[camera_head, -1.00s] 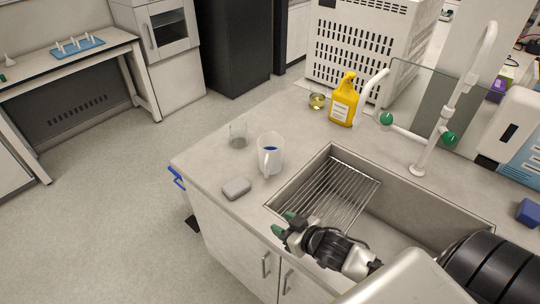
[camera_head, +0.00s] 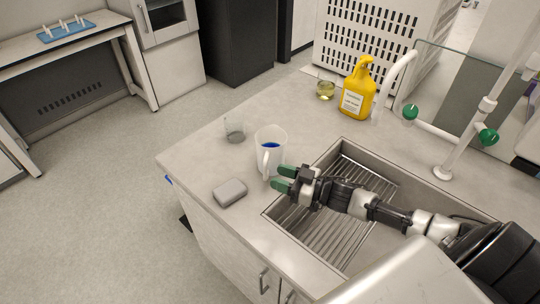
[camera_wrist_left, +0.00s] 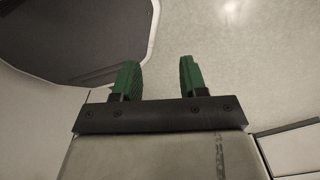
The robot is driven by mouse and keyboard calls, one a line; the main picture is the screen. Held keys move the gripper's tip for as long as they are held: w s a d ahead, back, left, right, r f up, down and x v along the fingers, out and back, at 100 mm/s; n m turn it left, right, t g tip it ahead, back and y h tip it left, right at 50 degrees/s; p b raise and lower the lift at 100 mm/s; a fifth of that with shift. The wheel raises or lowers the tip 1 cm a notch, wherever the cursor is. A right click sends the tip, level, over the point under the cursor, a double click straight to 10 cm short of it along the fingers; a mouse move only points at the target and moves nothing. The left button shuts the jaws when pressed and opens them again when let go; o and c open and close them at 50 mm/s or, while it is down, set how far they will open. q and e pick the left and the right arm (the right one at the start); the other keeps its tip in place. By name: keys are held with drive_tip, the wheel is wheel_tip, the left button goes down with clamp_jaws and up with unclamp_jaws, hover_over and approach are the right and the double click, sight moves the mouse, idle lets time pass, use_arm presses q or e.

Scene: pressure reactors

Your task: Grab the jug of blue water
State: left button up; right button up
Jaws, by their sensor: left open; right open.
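The jug of blue water (camera_head: 271,148) is a clear, whitish jug standing upright on the counter, left of the sink, with blue liquid inside. Its handle (camera_head: 266,163) faces the front. My right gripper (camera_head: 279,179) has green fingertips and is open, just right of the jug's lower part and close to the handle. No grip on the jug shows; whether a fingertip touches it I cannot tell. My left gripper (camera_wrist_left: 160,78) shows in the left wrist view, open and empty above the floor.
A grey soap-like block (camera_head: 230,193) lies in front of the jug. A glass beaker (camera_head: 235,129) stands behind it to the left. A yellow bottle (camera_head: 358,90) and a small beaker of yellowish liquid (camera_head: 325,90) stand farther back. The sink (camera_head: 335,226) with its rack is right of the jug.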

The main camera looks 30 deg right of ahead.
sight(265, 179)
drive_tip(key=shift+w+a, duration=0.1)
drive_tip(key=shift+w, duration=0.3)
drive_tip(key=p+x, duration=0.1)
drive_tip(key=x, duration=0.2)
drive_tip(key=shift+w+r, duration=0.1)
drive_tip(key=shift+w, duration=0.25)
drive_tip(key=shift+w+a, duration=0.25)
drive_tip(key=shift+w, duration=0.1)
drive_tip(key=shift+w+a, duration=0.1)
drive_tip(key=shift+w, duration=0.05)
drive_tip(key=shift+c, duration=1)
use_arm(q)
drive_tip(key=shift+w+d+r, duration=0.3)
drive_tip(key=shift+w+r, duration=0.1)
drive_tip(key=shift+w, duration=0.2)
drive_tip(key=shift+w+d+r, duration=0.3)
drive_tip(key=shift+w+r, duration=0.1)
drive_tip(key=shift+w, duration=0.15)
use_arm(e)
clamp_jaws()
